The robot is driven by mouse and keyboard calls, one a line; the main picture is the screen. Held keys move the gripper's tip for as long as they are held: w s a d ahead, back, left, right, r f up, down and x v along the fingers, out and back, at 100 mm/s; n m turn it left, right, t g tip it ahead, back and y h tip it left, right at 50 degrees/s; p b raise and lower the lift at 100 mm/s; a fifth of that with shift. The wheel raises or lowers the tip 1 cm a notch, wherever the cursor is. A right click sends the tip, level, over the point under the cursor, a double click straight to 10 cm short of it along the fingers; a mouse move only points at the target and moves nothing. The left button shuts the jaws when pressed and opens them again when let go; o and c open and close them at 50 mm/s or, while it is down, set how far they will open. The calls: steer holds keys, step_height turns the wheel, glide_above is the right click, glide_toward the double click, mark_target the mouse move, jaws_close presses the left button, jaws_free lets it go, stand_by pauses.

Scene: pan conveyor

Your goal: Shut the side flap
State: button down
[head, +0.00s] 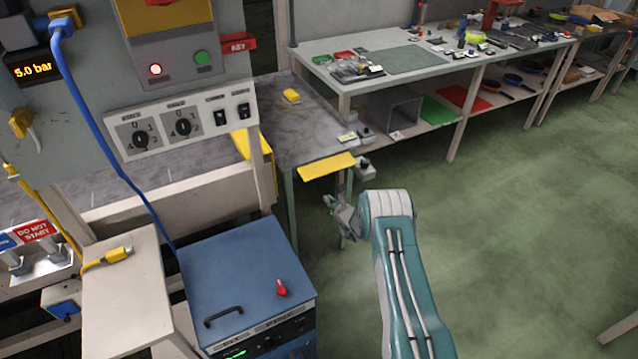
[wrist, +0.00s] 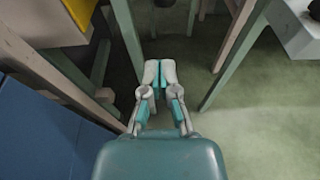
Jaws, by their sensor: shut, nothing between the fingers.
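A yellow flap (head: 327,167) sticks out from the near end of the grey-topped table (head: 300,120), and looks roughly level; I take it to be the side flap. My gripper (head: 330,202) is below the flap and on the near side of it, apart from it. In the wrist view my gripper (wrist: 160,70) has its fingers together with nothing between them, above the floor and among table legs. A yellow surface (wrist: 55,20) shows at the top left of the wrist view; I cannot tell whether it is the flap.
A blue cabinet (head: 245,270) with a black handle and a red knob stands to the left of my arm. A control panel (head: 185,125) rises behind it. A long workbench (head: 400,62) with tools runs across the back. Green floor (head: 520,200) is free on the right.

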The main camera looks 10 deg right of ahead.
mark_target(316, 179)
steer(key=shift+w+a+r, duration=0.35)
steer(key=shift+w+a, duration=0.05)
steer(key=shift+w, duration=0.75)
steer(key=shift+w+a+r, duration=0.35)
steer(key=shift+w+r, duration=0.05)
steer(key=shift+w, duration=0.7)
steer(key=shift+w+a+r, duration=0.35)
steer(key=shift+w+a, duration=0.05)
steer(key=shift+w, duration=0.75)
steer(key=shift+s+r+g+h, duration=0.1)
steer(key=shift+r+g+h, duration=0.15)
steer(key=shift+g, duration=0.45)
steer(key=shift+r+g+h, duration=0.15)
steer(key=shift+r+g, duration=0.15)
steer(key=shift+g, duration=0.4)
